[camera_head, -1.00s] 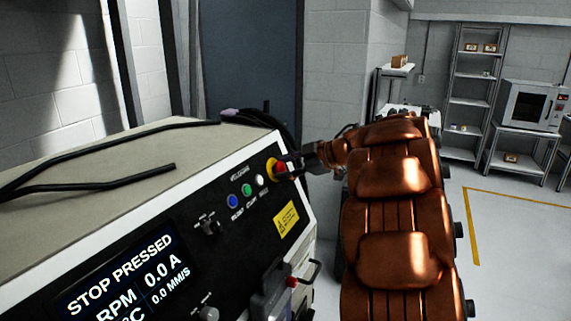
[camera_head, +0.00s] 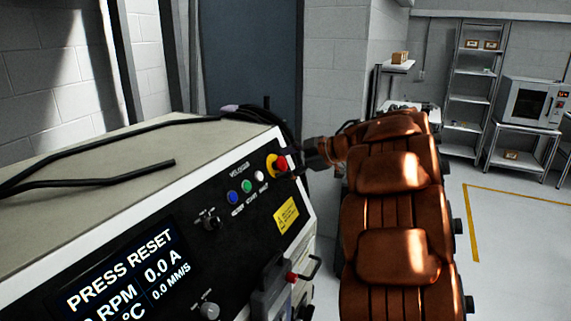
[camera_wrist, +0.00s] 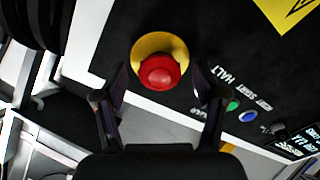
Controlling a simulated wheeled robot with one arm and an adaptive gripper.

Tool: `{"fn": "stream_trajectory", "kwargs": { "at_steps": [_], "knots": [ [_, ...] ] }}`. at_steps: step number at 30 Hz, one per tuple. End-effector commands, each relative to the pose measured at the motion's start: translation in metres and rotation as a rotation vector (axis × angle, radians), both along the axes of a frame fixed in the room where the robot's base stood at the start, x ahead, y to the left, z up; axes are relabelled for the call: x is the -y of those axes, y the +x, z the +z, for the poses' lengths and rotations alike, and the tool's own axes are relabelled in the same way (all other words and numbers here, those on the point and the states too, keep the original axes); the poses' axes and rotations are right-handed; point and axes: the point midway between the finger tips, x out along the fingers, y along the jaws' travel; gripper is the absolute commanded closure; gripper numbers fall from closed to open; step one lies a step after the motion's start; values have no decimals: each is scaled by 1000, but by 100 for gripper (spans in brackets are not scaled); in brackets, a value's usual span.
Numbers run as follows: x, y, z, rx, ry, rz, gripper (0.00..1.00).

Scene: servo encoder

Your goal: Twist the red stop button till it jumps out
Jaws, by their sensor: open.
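The red stop button (camera_head: 281,163) sits on its yellow collar (camera_head: 270,166) at the upper right of the black control panel. In the wrist view the red button (camera_wrist: 159,72) stands clear of the fingertips, with the yellow collar (camera_wrist: 150,45) behind it. My gripper (camera_head: 297,166) is just right of the button in the head view. In the wrist view my gripper (camera_wrist: 162,82) is open, one finger on each side of the button, with visible gaps. The display (camera_head: 122,285) reads "PRESS RESET", 0.0 A and 0.0 MM/S.
Blue (camera_head: 233,197), green (camera_head: 246,187) and white (camera_head: 260,176) buttons sit left of the stop button. A yellow warning label (camera_head: 286,215) is below. A black cable (camera_head: 110,137) lies on the cabinet top. Shelves (camera_head: 468,90) and an oven (camera_head: 530,101) stand far behind.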

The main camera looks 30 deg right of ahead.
Motion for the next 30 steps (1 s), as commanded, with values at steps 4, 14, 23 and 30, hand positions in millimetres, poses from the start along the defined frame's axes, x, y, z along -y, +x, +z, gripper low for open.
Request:
{"fn": "stream_trajectory", "kwargs": {
  "at_steps": [4, 14, 23, 30],
  "knots": [
    [5, -7, 4, 1, 0, -1, 29],
    [15, -24, 13, 0, -1, -1, 29],
    [24, -39, 22, 1, -1, -2, 29],
    [31, -50, 28, 1, 0, -1, 29]
  ]
}}
